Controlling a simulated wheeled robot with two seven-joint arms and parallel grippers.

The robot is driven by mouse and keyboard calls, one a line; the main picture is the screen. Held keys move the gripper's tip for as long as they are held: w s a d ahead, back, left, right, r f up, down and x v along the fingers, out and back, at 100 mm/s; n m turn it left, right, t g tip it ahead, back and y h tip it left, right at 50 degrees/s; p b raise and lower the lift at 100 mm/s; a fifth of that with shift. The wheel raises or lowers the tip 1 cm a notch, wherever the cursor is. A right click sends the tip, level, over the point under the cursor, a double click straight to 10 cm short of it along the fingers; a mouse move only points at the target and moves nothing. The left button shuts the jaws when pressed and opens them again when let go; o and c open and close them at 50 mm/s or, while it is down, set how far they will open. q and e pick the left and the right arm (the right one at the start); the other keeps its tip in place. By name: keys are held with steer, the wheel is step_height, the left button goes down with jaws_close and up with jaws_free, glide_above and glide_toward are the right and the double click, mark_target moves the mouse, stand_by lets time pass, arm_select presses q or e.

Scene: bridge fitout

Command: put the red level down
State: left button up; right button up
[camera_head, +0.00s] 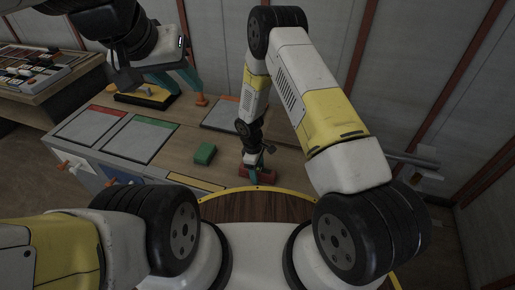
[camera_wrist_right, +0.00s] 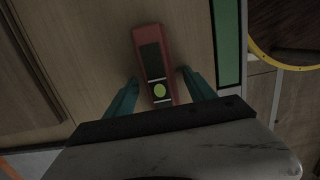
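The red level (camera_head: 264,174) lies on the wooden worktop near its front edge, below my right gripper (camera_head: 254,153). In the right wrist view the red level (camera_wrist_right: 152,58) has a dark top panel and a yellow-green vial. Its near end lies between the two teal fingers of the right gripper (camera_wrist_right: 158,78), with a gap on each side, so the gripper is open around it. My left gripper (camera_head: 187,88) hangs over the back left of the worktop, its teal fingers apart and nothing seen between them.
A green block (camera_head: 205,153) stands left of the level. Mats with red (camera_head: 92,126) and green (camera_head: 140,139) headers lie further left, and a grey one with an orange edge (camera_head: 221,115) behind. A yellow-and-black tray (camera_head: 146,97) is at the back. A control console (camera_head: 40,72) stands far left.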

steer(key=s+d+r+m+t+y, duration=0.1)
steer(key=d+r+m, duration=0.25)
steer(key=r, duration=1.45)
steer(key=d+r+m+t+y, duration=0.1)
steer(key=d+r+m, duration=0.25)
steer(key=r, duration=1.55)
steer(key=s+d+r+m+t, duration=0.2)
steer(key=s+d+r+m, duration=0.1)
steer(key=s+r, duration=0.4)
steer(key=s+d+r+m+t+y, duration=0.1)
steer(key=s+d+r+m+t, duration=0.1)
steer(key=s+r, duration=0.5)
steer(key=s+d+m, duration=0.1)
steer(key=s+d, duration=0.1)
steer(key=s, duration=0.2)
steer(key=shift+s+r+m+t+y, duration=0.3)
steer(key=shift+r+m, duration=0.05)
steer(key=shift+m, duration=0.05)
